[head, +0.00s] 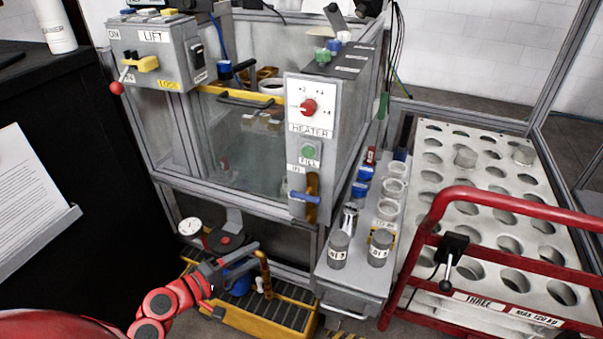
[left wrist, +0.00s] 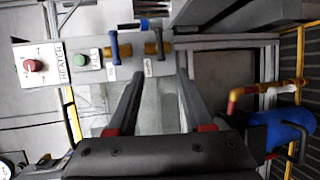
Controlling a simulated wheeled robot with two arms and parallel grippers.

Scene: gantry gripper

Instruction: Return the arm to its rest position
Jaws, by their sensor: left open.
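My left arm (head: 165,303), red with grey joints, comes in from the lower left in the head view. My left gripper (head: 238,262) is in front of the lower part of the tank frame, over the yellow step. In the left wrist view my left gripper (left wrist: 158,85) shows two dark fingers with red pads, spread apart with nothing between them. Past the fingers is the heater panel with its red knob (left wrist: 33,65), green button (left wrist: 82,60) and a blue-handled valve (left wrist: 114,46). My right gripper does not show.
The glass tank's control box (head: 310,130) stands above and behind the gripper. A yellow step (head: 250,318) and blue cylinder (head: 238,283) are close by. A shelf with cups (head: 388,208) and a red-railed cart (head: 470,192) stand right. A dark counter (head: 60,110) is left.

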